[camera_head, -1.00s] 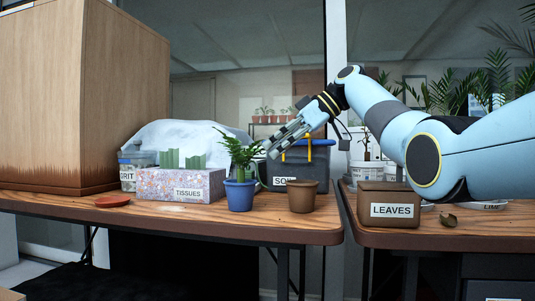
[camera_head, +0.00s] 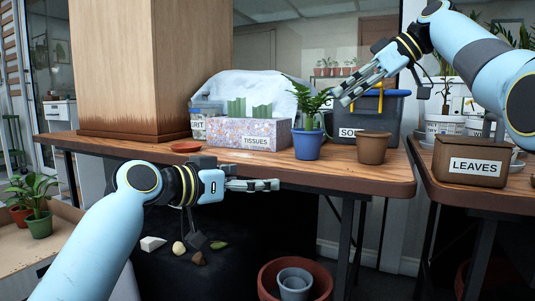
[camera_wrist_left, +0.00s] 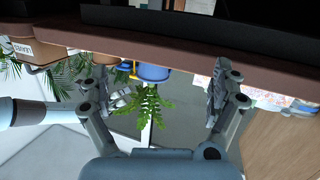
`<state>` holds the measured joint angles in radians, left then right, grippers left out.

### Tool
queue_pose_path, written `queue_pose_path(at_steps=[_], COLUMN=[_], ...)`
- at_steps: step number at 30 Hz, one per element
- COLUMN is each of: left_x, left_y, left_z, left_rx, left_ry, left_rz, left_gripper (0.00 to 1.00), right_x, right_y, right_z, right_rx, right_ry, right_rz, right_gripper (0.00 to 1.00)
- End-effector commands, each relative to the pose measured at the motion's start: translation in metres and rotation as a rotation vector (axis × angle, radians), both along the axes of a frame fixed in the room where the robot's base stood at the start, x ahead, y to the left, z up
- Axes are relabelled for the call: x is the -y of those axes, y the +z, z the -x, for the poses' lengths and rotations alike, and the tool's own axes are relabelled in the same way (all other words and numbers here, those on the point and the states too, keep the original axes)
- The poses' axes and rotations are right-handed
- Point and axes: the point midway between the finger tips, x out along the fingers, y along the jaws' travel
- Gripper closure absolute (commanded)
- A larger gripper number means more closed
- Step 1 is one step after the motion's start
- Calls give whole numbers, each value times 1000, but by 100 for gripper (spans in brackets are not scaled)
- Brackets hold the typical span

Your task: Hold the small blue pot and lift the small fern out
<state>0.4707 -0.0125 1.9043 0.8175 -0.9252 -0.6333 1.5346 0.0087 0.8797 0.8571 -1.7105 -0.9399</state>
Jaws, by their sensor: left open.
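The small blue pot (camera_head: 308,146) stands upright on the wooden table near its front edge. The small green fern (camera_head: 307,102) sits in it; it also shows in the left wrist view (camera_wrist_left: 147,102), with the pot (camera_wrist_left: 152,72) partly cut off by the table edge. My left gripper (camera_head: 276,185) is open and empty, in front of and below the table edge, left of the pot. Its spread fingers (camera_wrist_left: 156,72) frame the pot and fern in the left wrist view. My right gripper (camera_head: 340,96) is just right of the fern's leaves; its finger gap is unclear.
A brown pot (camera_head: 373,148) stands right of the blue pot. A soil bin (camera_head: 395,112) stands behind. The table's front edge (camera_head: 350,182) lies between my left gripper and the pot.

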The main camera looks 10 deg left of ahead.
Motion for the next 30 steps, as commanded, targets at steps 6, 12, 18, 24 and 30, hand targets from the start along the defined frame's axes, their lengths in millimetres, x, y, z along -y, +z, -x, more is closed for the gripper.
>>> queue_pose_path(at_steps=[6,12,18,24,30], left_x=[20,34,55,80,96], left_y=[68,55,55,55,54], left_z=[-39,-53,-76,-105,-124], left_rx=[163,165,163,163,162], left_ry=[-57,-83,-85,-85,-84], left_rz=[54,50,50,49,48], left_gripper=[4,4,4,4,4], right_x=[0,0,0,0,0], right_y=[0,0,0,0,0], right_z=[0,0,0,0,0], right_rx=[0,0,0,0,0], right_ry=[0,0,0,0,0], right_rz=[0,0,0,0,0], right_gripper=[62,62,62,62,62])
